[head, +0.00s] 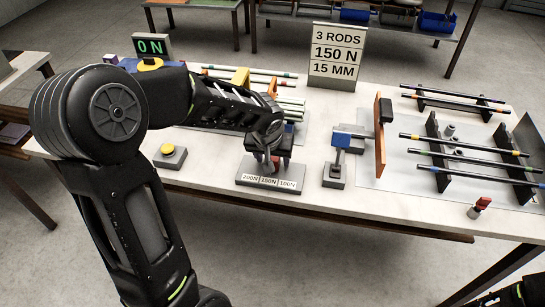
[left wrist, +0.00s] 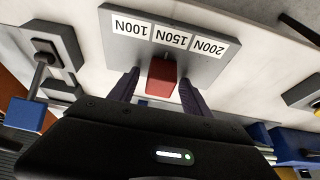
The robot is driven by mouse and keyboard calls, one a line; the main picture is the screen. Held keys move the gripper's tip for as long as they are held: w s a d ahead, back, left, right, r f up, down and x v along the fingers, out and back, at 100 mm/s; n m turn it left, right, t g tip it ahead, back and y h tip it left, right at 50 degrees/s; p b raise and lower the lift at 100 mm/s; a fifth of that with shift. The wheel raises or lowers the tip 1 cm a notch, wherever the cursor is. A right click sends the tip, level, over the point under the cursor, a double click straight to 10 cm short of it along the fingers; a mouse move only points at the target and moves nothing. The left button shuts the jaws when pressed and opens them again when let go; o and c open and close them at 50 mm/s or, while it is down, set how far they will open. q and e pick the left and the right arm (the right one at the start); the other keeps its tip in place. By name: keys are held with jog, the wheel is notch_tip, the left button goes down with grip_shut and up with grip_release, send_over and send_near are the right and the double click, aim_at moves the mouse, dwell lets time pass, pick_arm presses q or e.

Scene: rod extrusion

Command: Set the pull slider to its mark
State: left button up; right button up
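The pull slider's grey base (head: 246,181) stands near the table's front edge, with labels 200N, 150N and 100N along its front. Its red slider block (left wrist: 162,77) shows clearly in the left wrist view, roughly in line with the 150N label (left wrist: 171,38). In the head view my gripper mostly hides the block. My left gripper (head: 272,168) points down over the base. In the left wrist view its two dark fingers (left wrist: 160,80) stand on either side of the block, with a narrow gap visible on each side. My right gripper is outside the frames.
A sign (head: 336,53) reads 3 RODS, 150 N, 15 MM. A post with a blue-topped lever (head: 335,168) stands right of the slider. A yellow button (head: 168,149) is to the left. A display (head: 152,46) reads 0 N. Rods lie on racks (head: 432,150) at right.

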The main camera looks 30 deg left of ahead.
aim_at(270, 175)
pick_arm(q)
jog(key=shift+r, duration=0.1)
jog(key=a+v, duration=0.1)
jog(key=v, duration=0.6)
jog(key=shift+s+d+r, duration=0.2)
jog(key=shift+d+r, duration=0.1)
jog(key=shift+d, duration=0.25)
